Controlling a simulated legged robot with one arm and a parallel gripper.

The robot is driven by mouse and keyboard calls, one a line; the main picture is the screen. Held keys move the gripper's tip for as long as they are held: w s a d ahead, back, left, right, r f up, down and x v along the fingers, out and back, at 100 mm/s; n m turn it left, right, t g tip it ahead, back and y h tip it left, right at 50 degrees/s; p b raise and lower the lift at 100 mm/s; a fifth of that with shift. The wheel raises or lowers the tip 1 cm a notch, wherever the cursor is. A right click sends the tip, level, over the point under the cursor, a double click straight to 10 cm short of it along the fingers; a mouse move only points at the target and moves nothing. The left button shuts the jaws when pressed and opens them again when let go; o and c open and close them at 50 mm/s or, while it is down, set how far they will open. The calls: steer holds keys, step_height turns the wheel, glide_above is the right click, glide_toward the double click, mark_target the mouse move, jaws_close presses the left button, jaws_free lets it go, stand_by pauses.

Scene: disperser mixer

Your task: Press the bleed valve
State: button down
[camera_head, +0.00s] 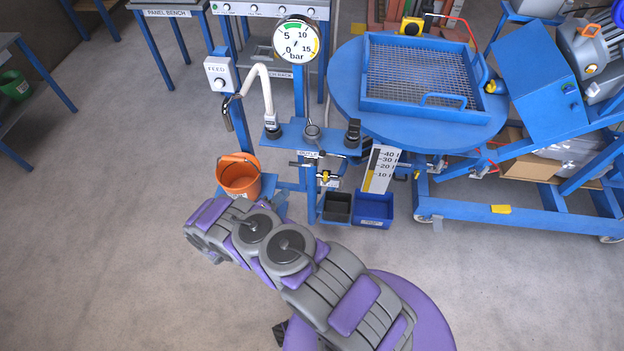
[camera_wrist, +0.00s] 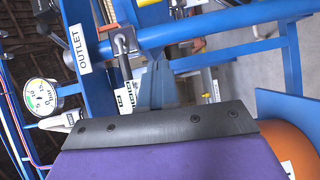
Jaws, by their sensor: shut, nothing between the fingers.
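No part in view carries a label I can read as the bleed valve, so I cannot tell for sure which it is. Below the blue shelf in the head view is a small brass-coloured valve fitting (camera_head: 325,177) with a white label under it. In the wrist view a dark square fitting with a metal stem (camera_wrist: 123,41) is on the blue rail, beside the OUTLET label (camera_wrist: 70,36). The head view does not show the fingers clearly.
An orange bucket (camera_head: 239,176) stands left of the post and also shows in the wrist view (camera_wrist: 288,142). A pressure gauge (camera_head: 296,40) tops the post. The floor at left is clear.

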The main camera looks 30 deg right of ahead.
steer(key=shift+s+d+f+h, duration=0.1)
steer(key=shift+s+h, duration=0.05)
steer(key=shift+s, duration=0.25)
steer(key=shift+s+d+f+h, duration=0.1)
steer(key=shift+s+h, duration=0.05)
steer(key=shift+s, duration=0.25)
steer(key=b, duration=0.4)
glide_toward(325, 178)
steer(key=shift+w+d, duration=2.25)
steer(key=shift+d, duration=0.5)
steer(key=shift+p, duration=0.3)
steer(key=shift+g, duration=0.3)
steer(key=shift+s+d+r+m+p, duration=0.1)
steer(key=shift+r+m+p, duration=0.05)
steer(key=shift+m+p, duration=0.3)
